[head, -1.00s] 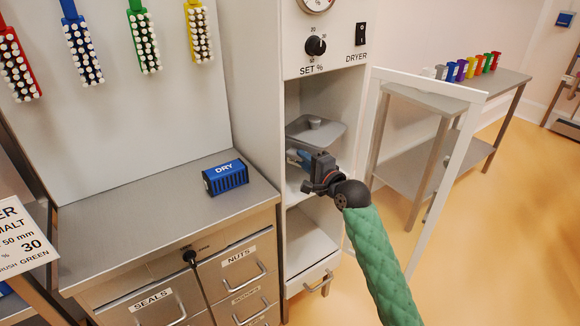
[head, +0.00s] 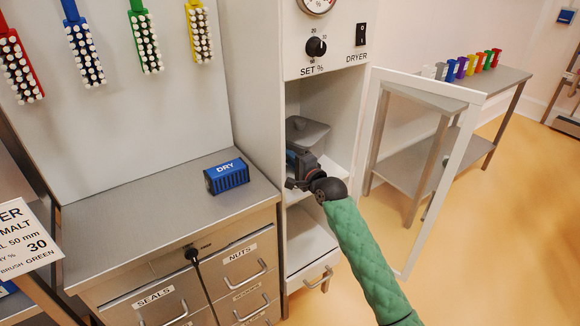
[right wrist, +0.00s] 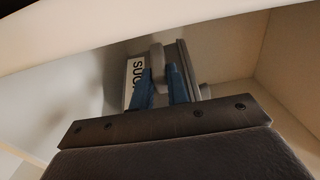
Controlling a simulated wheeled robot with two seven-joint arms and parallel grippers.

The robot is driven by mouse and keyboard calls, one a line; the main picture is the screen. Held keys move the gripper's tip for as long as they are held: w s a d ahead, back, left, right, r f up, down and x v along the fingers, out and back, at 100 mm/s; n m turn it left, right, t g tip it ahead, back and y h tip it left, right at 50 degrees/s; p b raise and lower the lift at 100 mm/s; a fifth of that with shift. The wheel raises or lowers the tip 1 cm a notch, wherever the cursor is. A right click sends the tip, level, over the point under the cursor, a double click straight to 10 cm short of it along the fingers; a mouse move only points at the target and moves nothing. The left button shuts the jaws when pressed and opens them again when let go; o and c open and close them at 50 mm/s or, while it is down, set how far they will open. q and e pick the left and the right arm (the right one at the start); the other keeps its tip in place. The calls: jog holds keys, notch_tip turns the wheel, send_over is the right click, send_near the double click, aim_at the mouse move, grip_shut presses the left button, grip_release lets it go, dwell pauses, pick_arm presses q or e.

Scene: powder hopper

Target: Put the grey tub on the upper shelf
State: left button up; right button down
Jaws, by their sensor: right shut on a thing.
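The grey tub (head: 312,133) is in the upper compartment of the open dryer cabinet, above the upper shelf (head: 334,172). My right gripper (head: 298,163) reaches in from the front. In the right wrist view, its blue fingertips (right wrist: 163,85) are shut on a grey grip of the tub (right wrist: 186,66), beside a white label reading "SUC". Whether the tub's base touches the shelf cannot be told. My left gripper is not in view.
The glazed cabinet door (head: 424,180) stands open to the right, close to my right arm. A lower shelf (head: 308,240) in the cabinet is empty. A blue DRY box (head: 226,178) sits on the steel counter (head: 130,222) at left.

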notch_tip(320, 180, down, 2)
jog(key=shift+d+f, duration=0.1)
jog(key=shift+f, duration=0.1)
jog(key=shift+w+f+p, duration=0.2)
jog(key=shift+f+p, duration=0.15)
jog(key=shift+f, duration=0.05)
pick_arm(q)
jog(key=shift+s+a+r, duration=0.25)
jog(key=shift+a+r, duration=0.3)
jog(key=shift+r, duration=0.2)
pick_arm(e)
jog(key=c, duration=1.4)
grip_release()
jog(key=shift+f, duration=0.15)
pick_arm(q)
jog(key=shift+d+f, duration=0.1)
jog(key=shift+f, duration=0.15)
pick_arm(e)
jog(key=shift+o, duration=0.2)
